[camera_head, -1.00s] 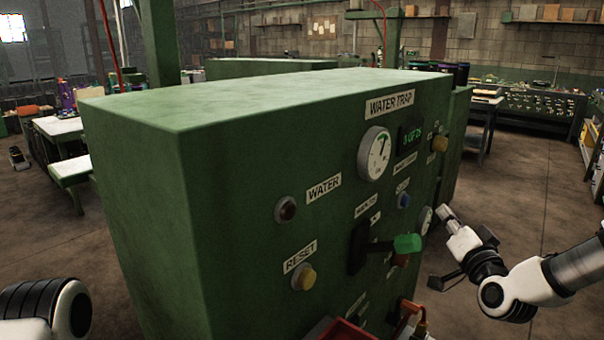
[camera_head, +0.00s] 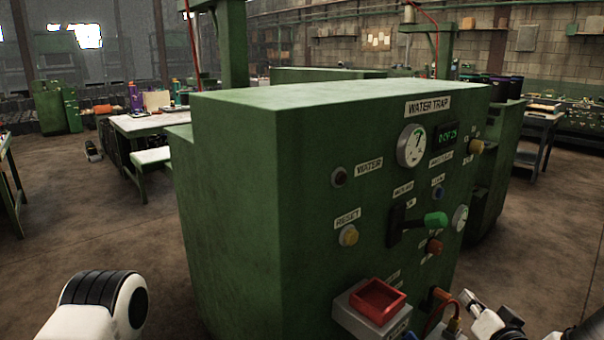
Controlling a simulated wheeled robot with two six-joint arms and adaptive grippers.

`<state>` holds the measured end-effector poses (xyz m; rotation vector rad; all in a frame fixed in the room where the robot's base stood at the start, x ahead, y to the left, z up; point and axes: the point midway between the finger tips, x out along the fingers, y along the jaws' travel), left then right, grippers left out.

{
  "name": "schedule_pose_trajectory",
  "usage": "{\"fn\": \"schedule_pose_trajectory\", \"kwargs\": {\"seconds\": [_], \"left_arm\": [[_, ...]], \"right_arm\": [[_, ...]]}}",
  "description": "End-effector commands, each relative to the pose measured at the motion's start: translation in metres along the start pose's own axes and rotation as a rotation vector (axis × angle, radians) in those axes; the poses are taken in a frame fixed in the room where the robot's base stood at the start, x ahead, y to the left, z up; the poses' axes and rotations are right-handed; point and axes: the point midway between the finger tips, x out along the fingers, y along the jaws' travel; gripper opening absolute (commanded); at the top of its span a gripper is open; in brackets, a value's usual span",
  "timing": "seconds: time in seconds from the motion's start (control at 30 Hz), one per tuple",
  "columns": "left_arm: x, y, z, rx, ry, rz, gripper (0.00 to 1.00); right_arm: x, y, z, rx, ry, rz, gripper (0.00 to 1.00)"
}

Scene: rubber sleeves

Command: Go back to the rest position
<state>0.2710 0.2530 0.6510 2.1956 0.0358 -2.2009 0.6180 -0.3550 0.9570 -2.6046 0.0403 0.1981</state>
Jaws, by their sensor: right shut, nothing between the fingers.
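My right gripper (camera_head: 468,298) is low at the bottom right, in front of the machine's panel. Its fingers are together with nothing between them, and it appears apart from the panel controls. Much of the right arm is cut off by the bottom edge. My left arm shows only as a white and black link at the bottom left; its gripper is out of view. The green WATER TRAP machine (camera_head: 235,210) stands in the middle, with a green-handled lever (camera_head: 435,220) on its panel.
A green-legged table (camera_head: 137,123) stands behind left. Open floor lies left and right of the machine.

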Motion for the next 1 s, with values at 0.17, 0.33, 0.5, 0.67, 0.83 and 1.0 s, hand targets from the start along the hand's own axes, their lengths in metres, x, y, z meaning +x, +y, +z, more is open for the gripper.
{"fn": "schedule_pose_trajectory", "kwargs": {"seconds": [0.17,0.33,0.5,0.67,0.83,1.0], "left_arm": [[0.000,0.000,0.000,0.000,-0.001,0.000,0.40],[0.000,0.000,0.000,0.000,-0.001,0.000,0.40],[-0.001,0.000,0.000,0.000,-0.001,0.000,0.40],[-0.001,0.000,0.000,0.000,-0.001,0.000,0.40],[0.000,0.000,0.000,0.000,-0.001,0.000,0.40],[0.000,0.000,0.000,0.000,-0.001,0.000,0.40]], "right_arm": [[-0.017,0.016,0.096,-0.062,-0.220,0.058,0.00],[-0.077,0.041,0.225,-0.159,-0.567,0.153,0.00],[-0.184,0.068,0.330,-0.277,-0.970,0.265,0.00],[-0.273,0.083,0.359,-0.371,-1.272,0.371,0.00],[-0.300,0.089,0.359,-0.392,-1.387,0.409,0.00],[-0.298,0.089,0.359,-0.393,-1.382,0.406,0.00]]}}
